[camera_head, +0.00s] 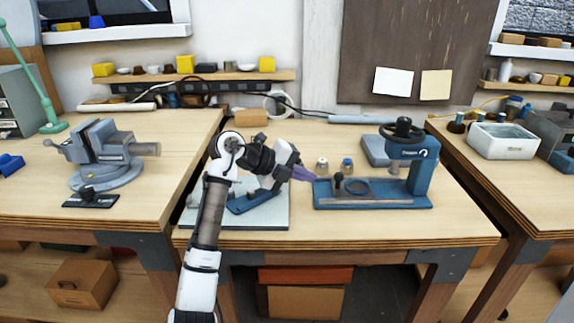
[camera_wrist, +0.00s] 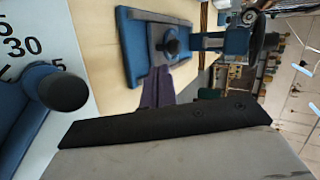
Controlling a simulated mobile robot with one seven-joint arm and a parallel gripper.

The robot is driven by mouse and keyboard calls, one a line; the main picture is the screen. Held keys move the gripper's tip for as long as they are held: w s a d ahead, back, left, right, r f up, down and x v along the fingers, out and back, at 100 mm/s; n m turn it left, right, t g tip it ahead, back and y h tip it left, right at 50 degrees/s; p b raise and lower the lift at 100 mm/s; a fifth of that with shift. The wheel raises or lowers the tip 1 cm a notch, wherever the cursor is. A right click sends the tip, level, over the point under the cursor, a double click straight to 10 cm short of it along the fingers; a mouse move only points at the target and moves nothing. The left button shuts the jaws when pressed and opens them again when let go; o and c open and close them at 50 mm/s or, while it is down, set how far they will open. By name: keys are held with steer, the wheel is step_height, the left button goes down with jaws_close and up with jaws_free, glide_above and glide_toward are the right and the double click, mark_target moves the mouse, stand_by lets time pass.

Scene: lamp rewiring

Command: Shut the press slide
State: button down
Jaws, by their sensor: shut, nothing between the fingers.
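The press (camera_head: 425,165) is blue, with a black wheel on top, and stands on the right part of the middle bench. Its grey slide (camera_head: 372,201) lies along the blue base, with an upright black knob (camera_head: 339,180) near the base's left end. The knob also shows in the wrist view (camera_wrist: 171,46). My gripper (camera_head: 312,177) is shut and empty, its purple fingers just left of the knob end of the base. In the wrist view the fingers (camera_wrist: 158,88) point at the slide's knob end. I cannot tell whether they touch it.
A white board with numbers (camera_head: 272,216) and a blue tool with a black knob (camera_wrist: 62,88) lie under my arm. Two small jars (camera_head: 347,166) stand behind the press base. A grey vise (camera_head: 105,150) is on the left bench. The bench front right is clear.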

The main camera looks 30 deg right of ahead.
mark_target(359, 192)
steer(key=d, duration=0.1)
steer(key=d+p, duration=0.1)
steer(key=d, duration=0.1)
steer(key=s+d, duration=0.1)
steer(key=d, duration=0.1)
steer(key=shift+f, duration=0.3)
steer(key=s+d, duration=0.1)
steer(key=d, duration=0.1)
steer(key=s+d+b, duration=0.1)
steer(key=s+d, duration=0.1)
steer(key=d, duration=0.1)
steer(key=s+d, duration=0.2)
steer(key=shift+d, duration=0.4)
steer(key=shift+s+d, duration=0.1)
steer(key=shift+d, duration=0.05)
steer(key=shift+s, duration=0.1)
steer(key=shift+b, duration=0.35)
